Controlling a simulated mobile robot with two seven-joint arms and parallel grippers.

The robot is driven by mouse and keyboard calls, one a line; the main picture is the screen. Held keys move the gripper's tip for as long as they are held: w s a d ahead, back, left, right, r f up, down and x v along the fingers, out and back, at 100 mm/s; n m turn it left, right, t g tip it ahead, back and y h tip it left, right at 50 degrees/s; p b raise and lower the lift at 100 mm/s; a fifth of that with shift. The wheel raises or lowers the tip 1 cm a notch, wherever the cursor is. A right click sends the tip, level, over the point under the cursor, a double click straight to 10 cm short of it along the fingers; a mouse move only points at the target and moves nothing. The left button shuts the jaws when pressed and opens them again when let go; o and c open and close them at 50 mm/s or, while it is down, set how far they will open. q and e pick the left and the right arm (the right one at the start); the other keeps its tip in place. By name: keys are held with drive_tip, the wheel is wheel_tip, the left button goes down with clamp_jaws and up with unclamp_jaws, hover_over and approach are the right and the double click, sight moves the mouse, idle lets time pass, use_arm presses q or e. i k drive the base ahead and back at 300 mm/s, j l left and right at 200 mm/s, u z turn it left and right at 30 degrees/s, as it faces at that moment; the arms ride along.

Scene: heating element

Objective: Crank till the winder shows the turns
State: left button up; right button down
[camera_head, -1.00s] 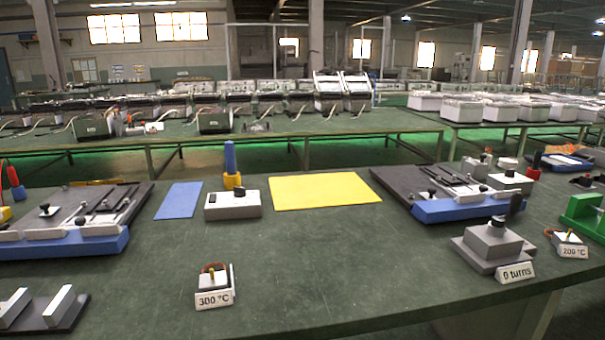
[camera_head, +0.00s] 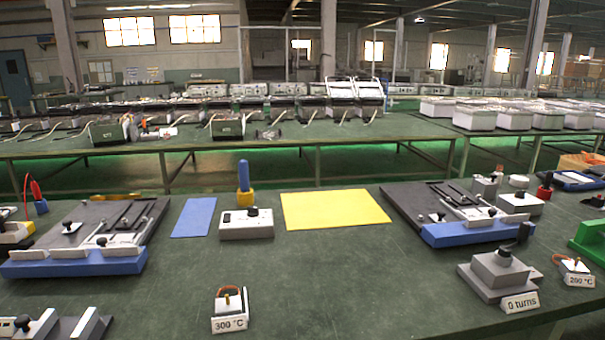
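The winder (camera_head: 497,272) is a grey stepped block at the right of the green table. Neither of my grippers shows in the head view, and nothing is touching the winder.
A "300 °C" block (camera_head: 229,310) stands front centre and a "200 °C" block (camera_head: 575,272) right of the winder. A blue-based fixture (camera_head: 478,232) lies behind the winder. A yellow mat (camera_head: 335,209) lies at centre back. The table's middle is clear.

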sight(524, 229)
drive_tip(key=k+z, duration=0.2)
drive_tip(key=z, duration=1.05)
drive_tip(key=i+l+u, duration=0.15)
drive_tip(key=u, duration=0.2)
drive_tip(key=i+l+u, duration=0.1)
drive_tip(key=u, duration=0.3)
drive_tip(key=l+u, duration=0.35)
drive_tip(key=i+l+u, duration=0.15)
drive_tip(key=l, duration=0.45)
drive_tip(key=i+l+u, duration=0.2)
drive_tip(key=l, duration=0.35)
drive_tip(key=l+u, duration=0.15)
drive_tip(key=l, duration=2.3)
drive_tip(key=i+u, duration=0.05)
